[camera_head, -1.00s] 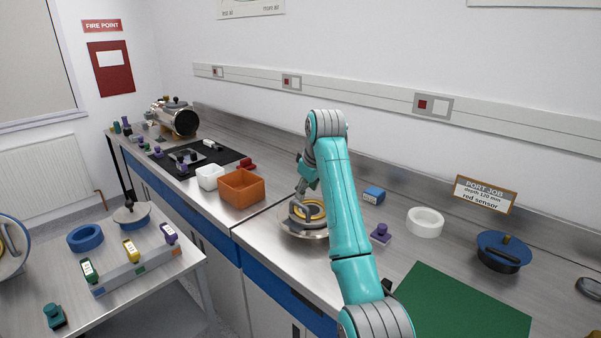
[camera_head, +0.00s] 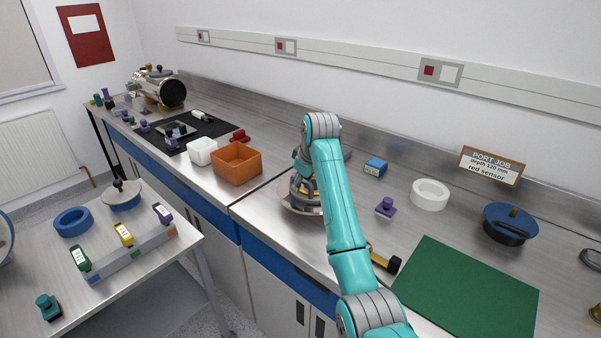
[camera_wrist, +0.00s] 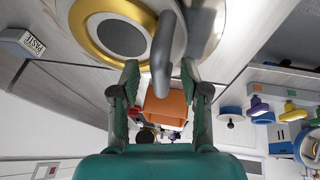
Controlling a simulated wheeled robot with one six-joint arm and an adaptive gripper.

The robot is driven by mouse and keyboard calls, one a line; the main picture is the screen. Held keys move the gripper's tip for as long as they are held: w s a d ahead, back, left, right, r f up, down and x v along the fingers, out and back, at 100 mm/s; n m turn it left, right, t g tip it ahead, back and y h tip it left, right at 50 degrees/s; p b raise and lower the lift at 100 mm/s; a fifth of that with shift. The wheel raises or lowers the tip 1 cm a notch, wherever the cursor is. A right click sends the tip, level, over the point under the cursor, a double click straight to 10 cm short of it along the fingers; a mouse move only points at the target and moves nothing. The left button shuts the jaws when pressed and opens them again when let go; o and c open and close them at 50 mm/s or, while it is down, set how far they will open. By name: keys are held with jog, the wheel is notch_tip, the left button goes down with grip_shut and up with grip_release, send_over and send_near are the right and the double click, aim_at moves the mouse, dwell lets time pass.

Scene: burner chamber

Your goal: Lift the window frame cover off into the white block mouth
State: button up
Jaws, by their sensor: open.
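The window frame cover (camera_wrist: 82,30) appears to be the round piece with a gold ring, a dark centre and a grey curved handle (camera_wrist: 164,45), seen close up in the wrist view. In the head view its pale round rim (camera_head: 296,207) shows on the bench, partly hidden by my arm. My gripper (camera_wrist: 160,80) is open, its two fingers on either side of the handle's end; I cannot tell whether they touch it. In the head view the gripper is mostly hidden. A thick white ring (camera_head: 429,194), possibly the white block mouth, stands to the right on the bench.
A blue block (camera_head: 376,166) and a purple knobbed piece (camera_head: 386,207) stand between my arm and the white ring. An orange bin (camera_head: 236,163) and white box (camera_head: 202,151) are left. A blue-lidded pot (camera_head: 510,223) and green mat (camera_head: 468,287) are right.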

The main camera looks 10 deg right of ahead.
jog(key=shift+w+f, duration=0.1)
jog(key=shift+f, duration=0.05)
grip_shut()
jog(key=c, duration=0.7)
grip_release()
jog(key=shift+c, duration=0.2)
grip_shut()
jog(key=shift+r, duration=4.15)
